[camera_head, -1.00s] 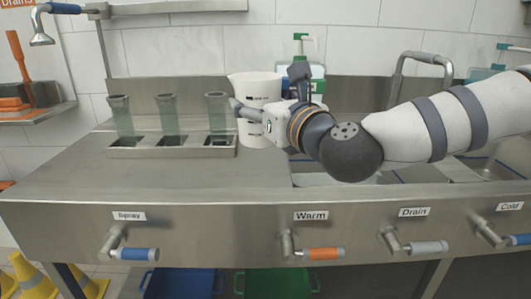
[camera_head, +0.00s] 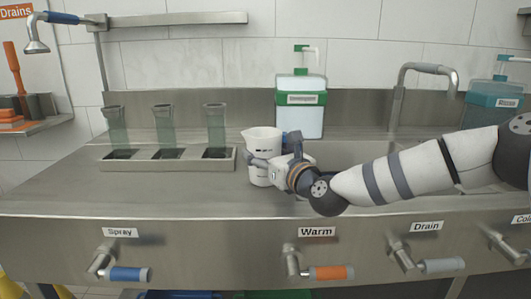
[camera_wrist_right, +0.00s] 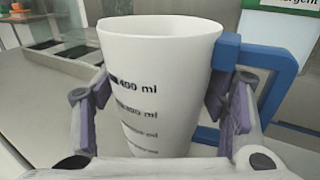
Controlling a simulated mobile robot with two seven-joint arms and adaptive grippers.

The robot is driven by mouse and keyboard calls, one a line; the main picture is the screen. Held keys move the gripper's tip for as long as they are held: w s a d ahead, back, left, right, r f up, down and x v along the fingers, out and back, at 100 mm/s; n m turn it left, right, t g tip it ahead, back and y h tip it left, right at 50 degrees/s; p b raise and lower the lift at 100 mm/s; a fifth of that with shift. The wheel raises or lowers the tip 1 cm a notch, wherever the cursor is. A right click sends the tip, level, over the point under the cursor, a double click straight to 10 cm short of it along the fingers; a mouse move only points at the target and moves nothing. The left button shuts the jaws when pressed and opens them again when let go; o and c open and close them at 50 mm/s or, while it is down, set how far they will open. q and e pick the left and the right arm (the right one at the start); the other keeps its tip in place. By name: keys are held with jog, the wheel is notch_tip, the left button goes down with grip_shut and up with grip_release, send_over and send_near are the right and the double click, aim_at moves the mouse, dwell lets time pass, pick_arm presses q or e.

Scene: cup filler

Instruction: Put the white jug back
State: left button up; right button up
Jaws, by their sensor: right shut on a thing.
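The white jug (camera_head: 262,137) stands upright at the countertop, just right of the metal rack and left of the sink. Its base looks at or very near the surface; I cannot tell if it touches. In the right wrist view the jug (camera_wrist_right: 160,70) shows black millilitre marks and a blue handle on its right side. My right gripper (camera_head: 265,163) is shut around the jug's body. In the right wrist view its finger pads (camera_wrist_right: 163,108) lie on both sides of the jug, the right one near the handle. My left gripper is not in view.
A metal rack (camera_head: 110,165) holds three greenish clear tubes (camera_head: 164,125) close to the left of the jug. A green-topped dispenser (camera_head: 300,105) stands behind. The sink and tap (camera_head: 428,68) are to the right. The counter's left front is clear.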

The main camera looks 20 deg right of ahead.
jog(key=shift+f, duration=0.25)
jog(key=o, duration=1.6)
jog(key=shift+r, duration=0.1)
jog(key=shift+c, duration=0.2)
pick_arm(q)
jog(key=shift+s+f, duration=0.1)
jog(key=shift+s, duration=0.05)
pick_arm(e)
jog(key=shift+r, duration=0.45)
jog(key=s, duration=0.4)
jog(key=s+d, duration=0.1)
jog(key=s, duration=0.3)
jog(key=s+d+p, duration=0.1)
jog(key=s, duration=0.3)
jog(key=shift+d+f, duration=0.15)
jog(key=shift+f, duration=0.05)
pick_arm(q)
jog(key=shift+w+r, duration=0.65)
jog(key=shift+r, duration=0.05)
pick_arm(e)
jog(key=shift+w, duration=0.1)
